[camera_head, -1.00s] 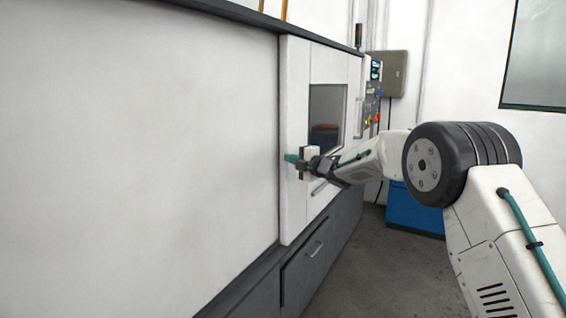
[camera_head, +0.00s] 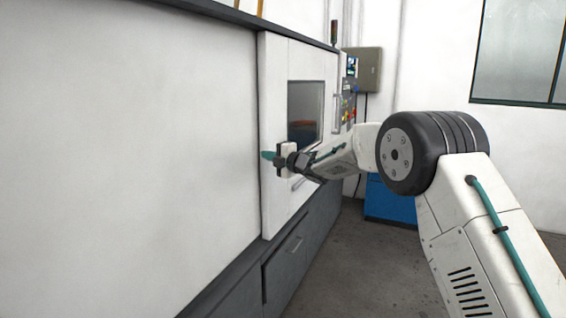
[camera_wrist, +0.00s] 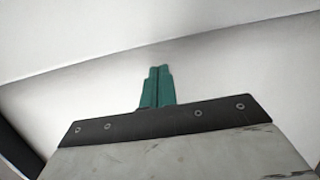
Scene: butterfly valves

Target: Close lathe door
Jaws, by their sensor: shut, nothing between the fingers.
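The lathe door (camera_head: 277,100) is a white panel with a dark window (camera_head: 305,112), on the white lathe front in the head view. My gripper (camera_head: 267,155), with teal fingers, is at the door's left part, below and left of the window. In the wrist view its teal fingers (camera_wrist: 157,86) are together with nothing between them, in front of a plain white surface (camera_wrist: 80,100). Whether the fingertips touch that surface I cannot tell. The part of the door behind my gripper and wrist is hidden.
A control panel with coloured buttons (camera_head: 349,104) is at the lathe's far end, near a grey wall box (camera_head: 363,70). A blue box (camera_head: 389,203) stands on the floor behind my arm. Dark drawers (camera_head: 290,255) run below the door. Floor at centre is clear.

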